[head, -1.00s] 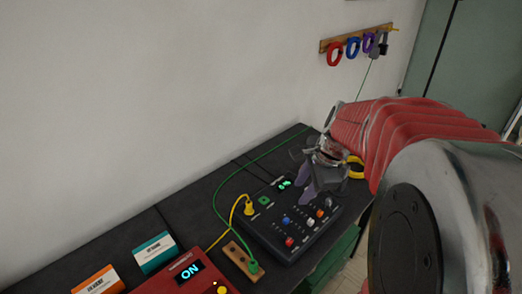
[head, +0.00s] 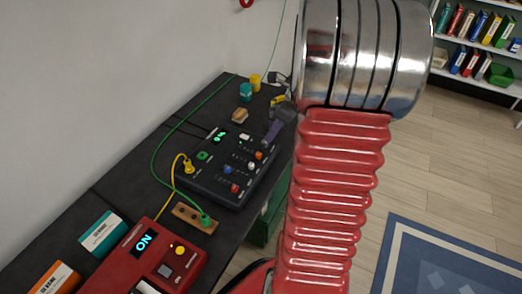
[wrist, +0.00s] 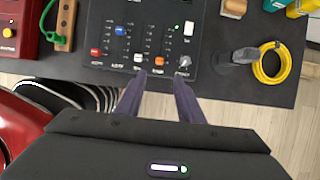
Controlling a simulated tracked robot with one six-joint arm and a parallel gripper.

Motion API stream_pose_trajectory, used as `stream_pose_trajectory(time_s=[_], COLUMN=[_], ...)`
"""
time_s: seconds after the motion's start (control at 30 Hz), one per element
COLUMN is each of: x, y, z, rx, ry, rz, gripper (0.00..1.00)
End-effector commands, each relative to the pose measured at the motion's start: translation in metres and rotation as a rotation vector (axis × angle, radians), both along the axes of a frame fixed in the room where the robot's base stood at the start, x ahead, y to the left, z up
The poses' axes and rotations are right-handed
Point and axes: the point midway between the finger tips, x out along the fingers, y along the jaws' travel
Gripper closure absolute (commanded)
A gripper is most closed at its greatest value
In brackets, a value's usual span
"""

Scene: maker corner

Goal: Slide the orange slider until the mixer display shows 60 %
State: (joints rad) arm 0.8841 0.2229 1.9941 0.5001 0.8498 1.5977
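The black mixer (head: 207,187) lies on the dark bench, and its top also shows in the wrist view (wrist: 98,8). Its green-lit display (head: 218,136) is too small to read. The orange slider (wrist: 159,61) sits low in its track, right of the white slider (wrist: 138,57); it also shows in the head view (head: 258,155). My gripper (wrist: 159,80) is open and empty. In the wrist view its two dark fingertips lie at the mixer's front edge, just below and either side of the orange slider. I cannot tell whether they touch anything.
A grey clamp (wrist: 236,57) and yellow ring (wrist: 270,66) lie to the right. A green cable (head: 154,162) arches over the bench. A red box (head: 150,275) stands nearby.

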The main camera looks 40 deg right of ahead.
Motion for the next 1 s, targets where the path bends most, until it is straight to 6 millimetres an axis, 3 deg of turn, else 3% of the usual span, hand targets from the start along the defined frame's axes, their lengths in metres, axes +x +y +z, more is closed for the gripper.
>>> stream_pose_trajectory(time_s=[0.27, 1.0], x=[0.009, 0.046], y=[0.004, 0.017], z=[-0.023, -0.119], rx=[0.003, 0.001], ry=[0.002, 0.001], rz=[0.002, 0.003], gripper=[0.66, 0.66])
